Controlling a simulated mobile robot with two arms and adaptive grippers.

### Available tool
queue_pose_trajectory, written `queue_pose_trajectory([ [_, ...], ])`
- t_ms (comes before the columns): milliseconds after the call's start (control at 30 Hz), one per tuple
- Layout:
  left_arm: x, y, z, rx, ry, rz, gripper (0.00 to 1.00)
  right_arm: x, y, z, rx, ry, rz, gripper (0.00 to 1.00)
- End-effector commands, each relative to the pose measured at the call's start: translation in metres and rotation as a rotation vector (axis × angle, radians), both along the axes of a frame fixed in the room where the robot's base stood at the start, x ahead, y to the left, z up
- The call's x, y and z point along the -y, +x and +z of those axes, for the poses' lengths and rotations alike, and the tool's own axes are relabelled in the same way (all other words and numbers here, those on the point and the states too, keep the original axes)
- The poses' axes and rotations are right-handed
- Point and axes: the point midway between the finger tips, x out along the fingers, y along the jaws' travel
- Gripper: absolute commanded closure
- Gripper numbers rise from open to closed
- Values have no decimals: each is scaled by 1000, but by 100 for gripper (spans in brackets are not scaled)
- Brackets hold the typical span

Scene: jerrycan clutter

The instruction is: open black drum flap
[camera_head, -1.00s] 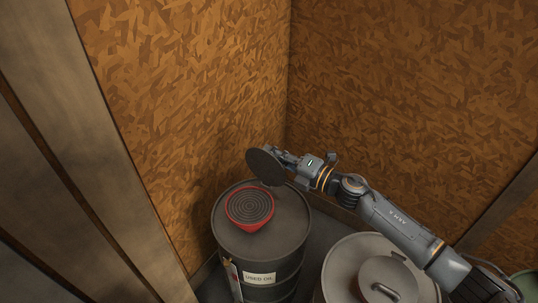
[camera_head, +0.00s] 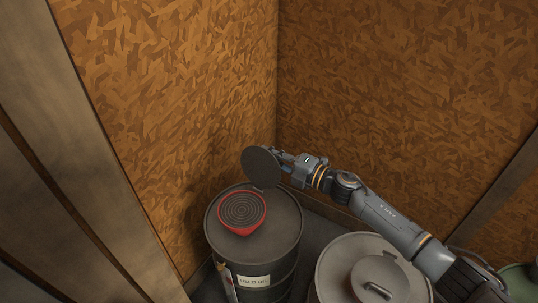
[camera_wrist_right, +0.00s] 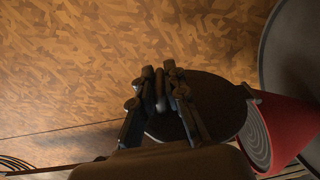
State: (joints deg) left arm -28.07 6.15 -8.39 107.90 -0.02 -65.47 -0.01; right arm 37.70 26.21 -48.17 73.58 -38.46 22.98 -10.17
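The black drum (camera_head: 280,247) with a "USED OIL" label stands in the corner. A red funnel with a ringed grey inside (camera_head: 240,210) sits on its top. The round dark flap (camera_head: 261,167) stands raised, clear of the funnel's mouth at its far right side. The wrist view shows the flap (camera_wrist_right: 215,103) beside the red funnel (camera_wrist_right: 283,125). My right gripper (camera_head: 284,158) is at the flap's outer edge. In the wrist view its fingers (camera_wrist_right: 164,88) are close together at the flap's edge, apparently on its handle. My left gripper is out of view.
A grey drum with a round handled lid (camera_head: 380,280) stands to the right, under my right arm. Chipboard walls (camera_head: 180,120) close in behind and at the left. A small tool (camera_head: 226,280) hangs on the black drum's front.

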Motion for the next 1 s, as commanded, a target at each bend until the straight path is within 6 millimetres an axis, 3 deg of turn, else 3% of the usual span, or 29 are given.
queue_pose_trajectory([
  [33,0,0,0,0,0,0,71,1,0,-1,-2,-1,-1,74],
  [67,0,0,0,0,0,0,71,0,0,-1,-2,-1,-1,67],
  [467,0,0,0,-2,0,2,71,6,-4,-1,-1,0,0,67],
  [1000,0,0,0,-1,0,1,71,86,-63,-2,-3,-2,0,67],
])
